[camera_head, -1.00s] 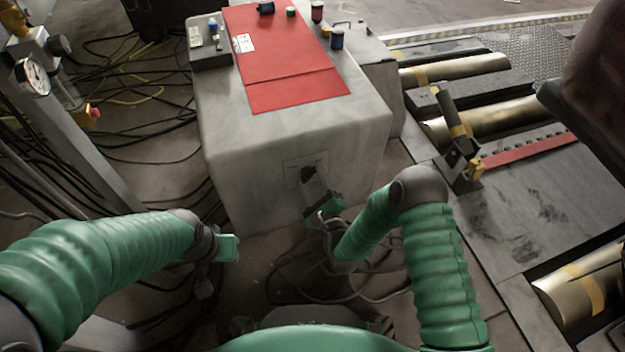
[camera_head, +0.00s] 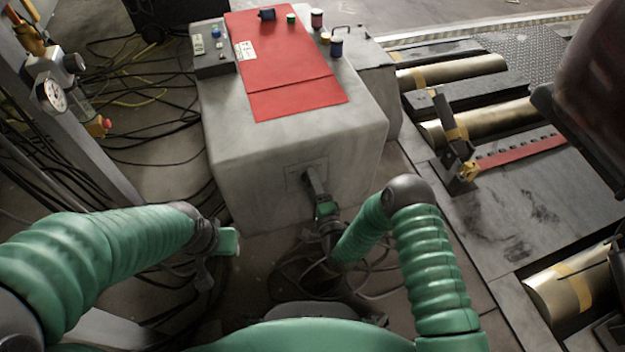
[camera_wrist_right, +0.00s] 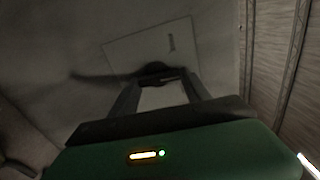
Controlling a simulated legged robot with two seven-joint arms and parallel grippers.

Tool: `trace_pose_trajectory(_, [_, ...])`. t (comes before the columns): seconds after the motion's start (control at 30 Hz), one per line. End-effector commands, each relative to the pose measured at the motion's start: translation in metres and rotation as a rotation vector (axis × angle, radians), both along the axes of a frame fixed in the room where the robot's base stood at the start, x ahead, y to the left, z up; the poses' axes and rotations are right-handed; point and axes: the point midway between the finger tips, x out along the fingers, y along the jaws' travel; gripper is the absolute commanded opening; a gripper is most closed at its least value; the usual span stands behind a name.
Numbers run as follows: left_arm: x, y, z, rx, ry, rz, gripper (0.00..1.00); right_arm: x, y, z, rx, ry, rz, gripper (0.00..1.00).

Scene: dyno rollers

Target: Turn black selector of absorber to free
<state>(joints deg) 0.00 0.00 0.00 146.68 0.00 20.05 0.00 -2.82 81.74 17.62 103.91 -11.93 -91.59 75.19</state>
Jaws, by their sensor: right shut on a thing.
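The absorber is a large pale grey box (camera_head: 260,165) in the middle of the head view. A small square plate (camera_head: 294,180) sits on its front face; the same plate fills the top middle of the right wrist view (camera_wrist_right: 125,50). The black selector (camera_wrist_right: 155,69) is at this plate, mostly hidden by my fingers. My right gripper (camera_head: 312,178) reaches up to the plate from below, its fingertips shut on the selector. A dark streak runs left from it in the wrist view; I cannot tell handle from shadow. My left gripper (camera_head: 228,241) hangs left of the box, its fingers unclear.
A red panel (camera_head: 290,80), small spools and a grey control box (camera_head: 213,50) lie on top of the absorber. Black cables (camera_head: 150,150) cover the floor at left. Metal rollers (camera_head: 455,70) lie at right. A gauge (camera_head: 50,95) stands on the left post.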

Motion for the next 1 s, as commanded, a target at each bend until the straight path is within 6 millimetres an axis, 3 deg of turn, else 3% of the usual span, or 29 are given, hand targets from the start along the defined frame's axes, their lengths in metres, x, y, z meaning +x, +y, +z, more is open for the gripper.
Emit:
trace_pose_trajectory(0.6, [0.0, 0.0, 0.041, 0.0, 0.0, 0.0, 0.36, -0.004, 0.005, -0.001, -0.546, -0.165, 0.01, 0.15])
trace_pose_trajectory(1.0, [0.0, 0.0, 0.053, 0.0, 0.0, 0.0, 0.36, -0.005, 0.006, -0.004, -0.768, -0.235, 0.013, 0.15])
